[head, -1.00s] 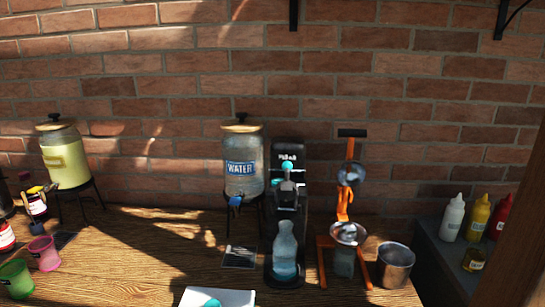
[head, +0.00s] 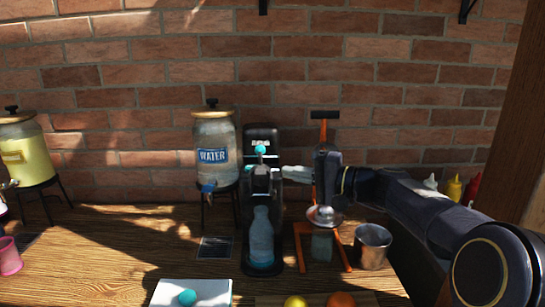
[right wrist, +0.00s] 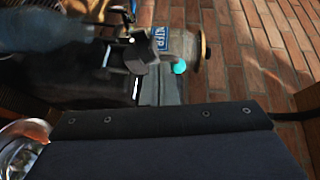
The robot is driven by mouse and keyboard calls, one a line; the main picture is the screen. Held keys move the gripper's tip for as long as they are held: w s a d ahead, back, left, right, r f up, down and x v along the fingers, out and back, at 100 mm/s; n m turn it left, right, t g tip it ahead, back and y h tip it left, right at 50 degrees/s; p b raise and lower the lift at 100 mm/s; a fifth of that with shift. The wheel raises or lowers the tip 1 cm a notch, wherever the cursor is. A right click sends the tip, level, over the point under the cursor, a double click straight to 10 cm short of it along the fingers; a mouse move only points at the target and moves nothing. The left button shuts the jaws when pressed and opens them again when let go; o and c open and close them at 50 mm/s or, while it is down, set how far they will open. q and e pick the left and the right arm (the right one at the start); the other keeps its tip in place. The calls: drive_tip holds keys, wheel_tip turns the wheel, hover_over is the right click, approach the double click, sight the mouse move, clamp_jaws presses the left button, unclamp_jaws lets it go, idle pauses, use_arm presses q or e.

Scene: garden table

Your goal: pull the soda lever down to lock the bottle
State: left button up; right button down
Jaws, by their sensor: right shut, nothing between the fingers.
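The black soda machine (head: 262,134) stands on the wooden table against the brick wall. Its lever has a teal knob (head: 260,150) near the top, which also shows in the right wrist view (right wrist: 180,68). A clear bottle with blue liquid (head: 261,240) stands upright in the machine below the nozzle. My right gripper (head: 288,172) is shut and empty, just right of the lever and a little below the knob. I cannot tell whether it touches the machine. My left gripper is out of view.
The water dispenser (head: 215,150) stands close on the machine's left. The orange juice press (head: 324,215) stands just right, partly behind my right arm, with a metal cup (head: 372,245) beside it. A white tray (head: 170,290) lies in front. Bare table (head: 120,240) lies to the left.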

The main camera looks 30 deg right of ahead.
sight(260, 167)
drive_tip(key=d, duration=0.1)
drive_tip(key=w+d+r+t, duration=0.1)
drive_tip(key=d, duration=0.1)
drive_tip(key=d+m+t, duration=0.1)
drive_tip(key=d, duration=0.1)
drive_tip(key=shift+w+r+h, duration=0.15)
drive_tip(key=shift+r+h, duration=0.2)
drive_tip(key=shift+h, duration=0.05)
drive_tip(key=p+x, duration=0.2)
drive_tip(key=x, duration=0.6)
drive_tip(key=shift+w+a, duration=0.2)
drive_tip(key=shift+p+x, duration=0.4)
drive_tip(key=shift+x, duration=0.35)
